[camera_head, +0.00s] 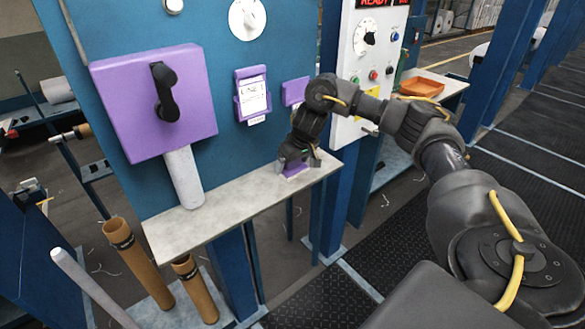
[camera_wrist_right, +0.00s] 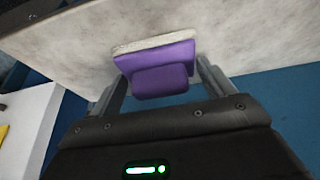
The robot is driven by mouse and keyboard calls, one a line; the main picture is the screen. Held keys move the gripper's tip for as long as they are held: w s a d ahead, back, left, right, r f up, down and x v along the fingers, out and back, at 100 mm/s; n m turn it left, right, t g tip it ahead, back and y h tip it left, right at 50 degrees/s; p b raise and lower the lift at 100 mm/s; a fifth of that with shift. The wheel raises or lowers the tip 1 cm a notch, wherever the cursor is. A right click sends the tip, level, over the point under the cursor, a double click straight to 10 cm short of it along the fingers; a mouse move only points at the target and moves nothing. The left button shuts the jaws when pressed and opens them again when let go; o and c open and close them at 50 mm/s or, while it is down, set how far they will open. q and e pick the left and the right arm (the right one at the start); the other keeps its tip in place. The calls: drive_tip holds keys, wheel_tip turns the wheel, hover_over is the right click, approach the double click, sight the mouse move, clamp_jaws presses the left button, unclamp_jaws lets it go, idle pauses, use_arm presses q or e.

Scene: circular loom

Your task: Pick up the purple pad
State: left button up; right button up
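The purple pad (camera_head: 293,170) lies on the pale shelf (camera_head: 235,208) near its right end. In the right wrist view the pad (camera_wrist_right: 160,76) shows a raised purple grip and a whitish layer along its far edge. My right gripper (camera_head: 296,161) is low over the pad and points down at it. In the right wrist view its two fingers (camera_wrist_right: 163,88) stand apart on either side of the grip, with a gap on each side. The gripper hides part of the pad in the head view. My left gripper is not in view.
A purple card holder (camera_head: 252,95) is on the panel. Brown tubes (camera_head: 139,255) stand below the shelf.

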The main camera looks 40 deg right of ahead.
drive_tip(key=shift+c, duration=0.5)
drive_tip(key=shift+r, duration=0.1)
drive_tip(key=shift+r, duration=0.25)
wheel_tip(320, 180, up, 2)
drive_tip(key=shift+r, duration=0.15)
drive_tip(key=s+a+r+p, duration=0.4)
drive_tip(key=s+r, duration=0.6)
drive_tip(key=s, duration=0.3)
drive_tip(key=shift+s+a, duration=0.2)
